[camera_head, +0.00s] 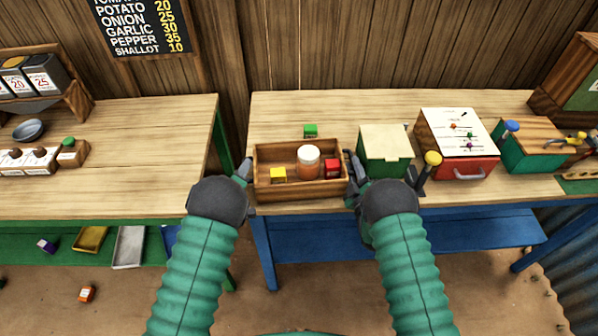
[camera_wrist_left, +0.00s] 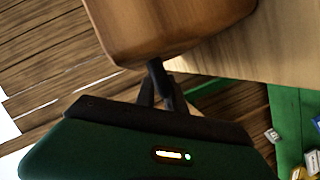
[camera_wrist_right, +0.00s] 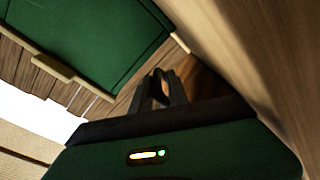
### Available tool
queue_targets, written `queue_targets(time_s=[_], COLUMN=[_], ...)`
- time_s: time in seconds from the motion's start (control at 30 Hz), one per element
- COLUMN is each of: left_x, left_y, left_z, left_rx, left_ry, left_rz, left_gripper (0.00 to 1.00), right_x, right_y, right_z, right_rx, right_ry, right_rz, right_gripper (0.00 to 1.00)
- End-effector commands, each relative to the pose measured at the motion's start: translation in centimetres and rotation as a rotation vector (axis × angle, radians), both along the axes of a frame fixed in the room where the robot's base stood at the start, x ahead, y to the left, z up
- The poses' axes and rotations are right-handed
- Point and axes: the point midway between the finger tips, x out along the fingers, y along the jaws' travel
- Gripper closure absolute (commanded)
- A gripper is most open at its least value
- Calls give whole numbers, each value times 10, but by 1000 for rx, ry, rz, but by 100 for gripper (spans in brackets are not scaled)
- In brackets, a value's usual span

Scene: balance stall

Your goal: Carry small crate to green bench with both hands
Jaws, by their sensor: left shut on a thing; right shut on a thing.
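The small wooden crate (camera_head: 262,186) is at the front edge of the blue-legged bench (camera_head: 400,103). It holds a yellow block (camera_head: 278,174), an orange jar with a white lid (camera_head: 308,162) and a red block (camera_head: 332,168). My left gripper (camera_head: 247,172) is shut on the crate's left end; the crate wall also shows in the left wrist view (camera_wrist_left: 165,30). My right gripper (camera_head: 350,170) is shut on its right end. The crate looks level; I cannot tell whether it touches the bench top. The green bench (camera_head: 150,120), with wooden top and green frame, is at left.
A green block (camera_head: 310,130) lies behind the crate. A green box (camera_head: 385,148) stands close to the right gripper, beside a red-fronted box (camera_head: 462,150). A narrow gap separates the benches. The green bench's right half is clear; a white-fronted rack (camera_head: 35,160) is at its left.

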Motion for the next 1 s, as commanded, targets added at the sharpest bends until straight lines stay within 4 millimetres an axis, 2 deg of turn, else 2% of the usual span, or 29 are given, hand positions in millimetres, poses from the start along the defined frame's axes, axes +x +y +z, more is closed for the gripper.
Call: queue_targets(time_s=[0.3, 0.43, 0.57, 0.8, 1.0], left_x=[-2, -1, -1, -1, 0], left_y=[2, 2, 2, 2, 2], left_z=[-4, 0, 13, 46, 52], left_rx=[2, 2, 1, 1, 1], left_ry=[10, 7, 5, 1, 0], left_rz=[4, 5, 5, 5, 5], left_gripper=[100, 100, 100, 100, 100], right_x=[0, 0, 0, 0, 0], right_y=[-1, -1, -1, -1, -1], right_z=[-1, 4, 16, 49, 53], right_rx=[2, 2, 2, 2, 1], right_ry=[2, -2, -3, -5, -3], right_rz=[-3, -2, -2, -2, -2], right_gripper=[100, 100, 100, 100, 100])
